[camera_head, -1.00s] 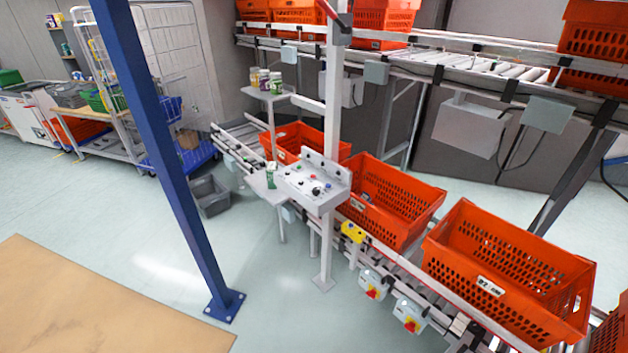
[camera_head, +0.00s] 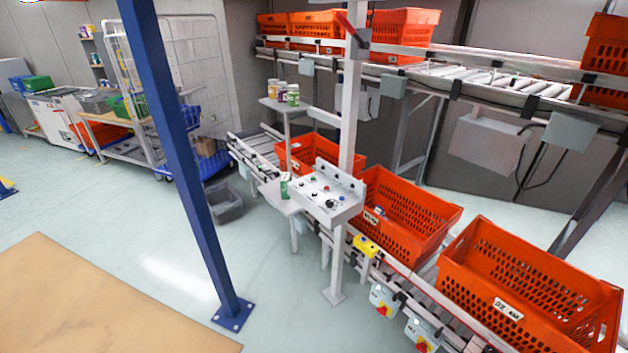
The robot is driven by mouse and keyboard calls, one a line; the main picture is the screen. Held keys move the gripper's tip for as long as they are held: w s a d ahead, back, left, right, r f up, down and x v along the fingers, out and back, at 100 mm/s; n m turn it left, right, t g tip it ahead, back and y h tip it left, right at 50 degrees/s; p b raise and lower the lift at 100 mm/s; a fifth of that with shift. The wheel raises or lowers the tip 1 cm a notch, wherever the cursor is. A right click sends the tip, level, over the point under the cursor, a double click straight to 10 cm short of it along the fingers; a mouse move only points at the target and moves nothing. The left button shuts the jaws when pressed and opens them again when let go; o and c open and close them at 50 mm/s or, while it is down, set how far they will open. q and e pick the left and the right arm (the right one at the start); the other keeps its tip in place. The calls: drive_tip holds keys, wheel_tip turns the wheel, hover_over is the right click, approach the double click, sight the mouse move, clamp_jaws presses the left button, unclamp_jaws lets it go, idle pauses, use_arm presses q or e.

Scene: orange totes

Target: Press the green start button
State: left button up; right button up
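A grey control box (camera_head: 318,192) with several small buttons and knobs stands on a post near the middle of the view. Its sloped top faces me. A green and white container (camera_head: 285,186) stands on a small shelf (camera_head: 280,203) to the left of the box. Neither of my grippers shows in the head view.
Orange totes (camera_head: 408,210) sit on the conveyor (camera_head: 405,288) behind and right of the box. A yellow button housing (camera_head: 366,246) is below it. A blue post (camera_head: 185,150) stands front left. A wooden surface (camera_head: 95,305) lies at bottom left.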

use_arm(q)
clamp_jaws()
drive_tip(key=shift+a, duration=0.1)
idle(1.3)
